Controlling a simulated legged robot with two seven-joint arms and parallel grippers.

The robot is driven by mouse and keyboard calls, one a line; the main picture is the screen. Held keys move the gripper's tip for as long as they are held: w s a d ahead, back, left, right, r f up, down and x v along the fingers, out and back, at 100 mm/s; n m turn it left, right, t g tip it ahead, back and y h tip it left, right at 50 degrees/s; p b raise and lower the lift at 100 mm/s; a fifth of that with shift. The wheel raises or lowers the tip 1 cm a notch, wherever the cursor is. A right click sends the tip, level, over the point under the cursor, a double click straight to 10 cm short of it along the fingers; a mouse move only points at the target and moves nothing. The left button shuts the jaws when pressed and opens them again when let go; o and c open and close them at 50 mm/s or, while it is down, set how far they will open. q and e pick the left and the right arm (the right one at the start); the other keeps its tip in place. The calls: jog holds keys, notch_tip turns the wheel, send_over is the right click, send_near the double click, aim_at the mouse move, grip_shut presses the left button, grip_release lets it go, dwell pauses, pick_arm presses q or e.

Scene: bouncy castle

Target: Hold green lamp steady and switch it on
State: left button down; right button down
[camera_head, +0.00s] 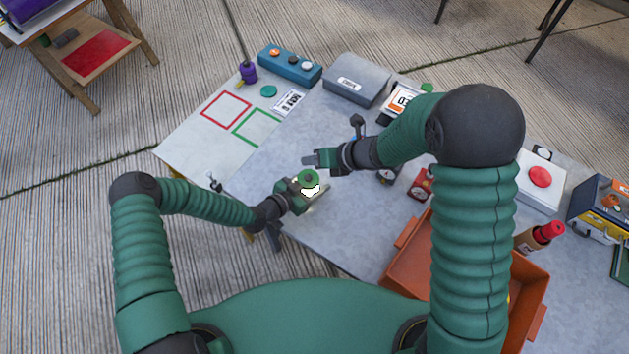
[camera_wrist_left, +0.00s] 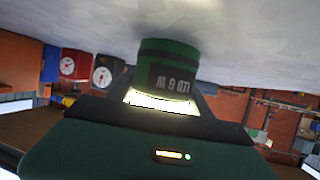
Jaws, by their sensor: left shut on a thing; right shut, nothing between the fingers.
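The green lamp (camera_head: 309,177) stands near the front edge of the grey table, with a bright white glow at its middle. My right gripper (camera_head: 311,160) is shut and empty, just behind and above the lamp in the head view. I cannot tell whether it touches the lamp.
An orange bin (camera_head: 400,262) stands to the right, below my right arm. A grey box (camera_head: 357,79), a blue button box (camera_head: 290,66) and a red gauge (camera_head: 421,184) are also on the table. Red (camera_head: 226,109) and green outlined squares mark the clear left part.

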pick_arm(q)
jog(key=shift+c, duration=1.8)
grip_release()
